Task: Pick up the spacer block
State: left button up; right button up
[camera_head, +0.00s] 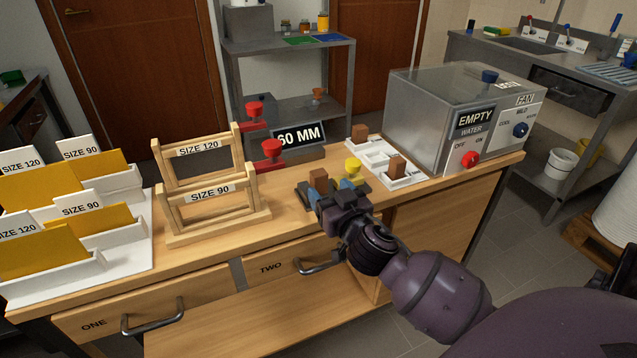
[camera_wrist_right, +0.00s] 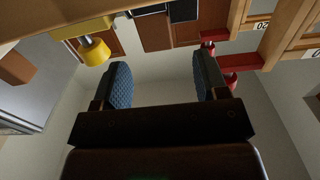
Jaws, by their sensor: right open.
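A brown block (camera_head: 318,179), which looks like the spacer block, stands on the wooden bench just beyond my right gripper (camera_head: 328,201). My right gripper is open and reaches in low over the bench's front edge. Its fingers partly hide the block's lower part. In the right wrist view, a brown block (camera_wrist_right: 156,32) shows beyond and between the two blue-padded fingertips (camera_wrist_right: 160,82), with space on both sides. I cannot tell whether the fingers touch it. Two similar brown blocks (camera_head: 397,167) (camera_head: 360,132) are in a white tray (camera_head: 405,182). My left gripper is not in view.
A yellow knob (camera_head: 353,168) stands close right of the gripper; it also shows in the right wrist view (camera_wrist_right: 93,51). Red clamps (camera_head: 272,152) and a 60 MM sign (camera_head: 300,137) are behind. Wooden frames (camera_head: 210,195) stand left, a grey tank (camera_head: 430,115) right.

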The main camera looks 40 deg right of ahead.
aim_at(321, 181)
jog(key=x, duration=0.4)
jog(key=shift+d+f+b, duration=0.15)
jog(key=shift+f+b, duration=0.2)
jog(key=shift+f, duration=0.05)
jog(key=shift+w, duration=0.45)
jog(key=shift+r, duration=0.1)
jog(key=shift+c, duration=0.5)
jog(key=c, duration=0.7)
jog(key=shift+c, duration=1.4)
jog(key=shift+r, duration=0.1)
